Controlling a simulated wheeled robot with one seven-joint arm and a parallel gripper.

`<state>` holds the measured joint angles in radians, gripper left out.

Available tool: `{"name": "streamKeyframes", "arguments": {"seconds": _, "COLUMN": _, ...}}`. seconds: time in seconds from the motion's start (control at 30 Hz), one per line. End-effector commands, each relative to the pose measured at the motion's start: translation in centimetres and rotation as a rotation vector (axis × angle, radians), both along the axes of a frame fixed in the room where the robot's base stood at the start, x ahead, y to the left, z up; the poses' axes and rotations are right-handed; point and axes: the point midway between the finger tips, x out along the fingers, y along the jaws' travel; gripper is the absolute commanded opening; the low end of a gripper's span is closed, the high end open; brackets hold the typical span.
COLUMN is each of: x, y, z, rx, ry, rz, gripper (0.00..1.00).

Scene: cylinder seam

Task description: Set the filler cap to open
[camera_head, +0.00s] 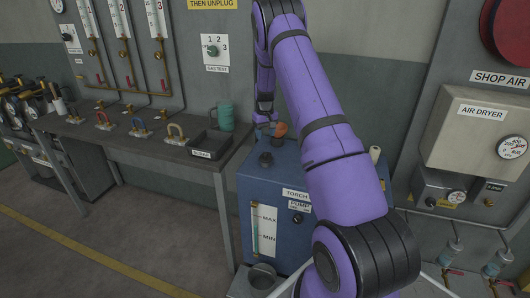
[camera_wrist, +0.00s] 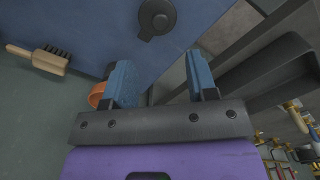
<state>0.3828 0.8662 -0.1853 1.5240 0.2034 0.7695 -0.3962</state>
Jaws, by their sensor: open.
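The filler cap appears to be the round black cap (camera_head: 265,159) on top of the blue tank (camera_head: 262,186), near its front left. The wrist view shows the cap (camera_wrist: 157,17) at the top edge, with a short lug pointing down and left. My gripper (camera_wrist: 161,82) is open, with nothing between its two blue fingers. It is apart from the cap, which lies beyond the fingertips in the wrist view. In the head view my gripper (camera_head: 266,122) is small, behind the cap, over the tank's back edge. No open or shut marking is readable on the cap.
An orange round object (camera_head: 280,129) is close by my gripper; the left finger partly hides it in the wrist view (camera_wrist: 97,95). A wooden brush (camera_wrist: 38,60) lies left there. A workbench (camera_head: 150,146) with a dark tray (camera_head: 209,144) and green mug (camera_head: 224,117) stands left.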

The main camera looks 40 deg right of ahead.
Motion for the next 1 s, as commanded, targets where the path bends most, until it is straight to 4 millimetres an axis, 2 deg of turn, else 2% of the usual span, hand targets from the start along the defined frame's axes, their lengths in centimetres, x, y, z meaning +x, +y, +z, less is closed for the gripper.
{"name": "streamKeyframes", "arguments": {"seconds": 0.3, "x": -0.1, "y": 0.1, "z": -5.7, "rx": 0.002, "ry": 0.004, "rz": 0.001, "gripper": 0.53}}
{"name": "streamKeyframes", "arguments": {"seconds": 0.5, "x": 0.0, "y": 0.1, "z": -8.3, "rx": 0.001, "ry": 0.002, "rz": 0.001, "gripper": 0.53}}
{"name": "streamKeyframes", "arguments": {"seconds": 0.7, "x": 0.0, "y": 0.1, "z": -9.4, "rx": 0.0, "ry": 0.001, "rz": 0.001, "gripper": 0.53}}
{"name": "streamKeyframes", "arguments": {"seconds": 0.97, "x": 0.0, "y": 0.1, "z": -9.5, "rx": 0.0, "ry": 0.001, "rz": 0.001, "gripper": 0.53}}
{"name": "streamKeyframes", "arguments": {"seconds": 1.0, "x": 0.0, "y": 0.1, "z": -9.5, "rx": 0.0, "ry": 0.001, "rz": 0.001, "gripper": 0.48}}
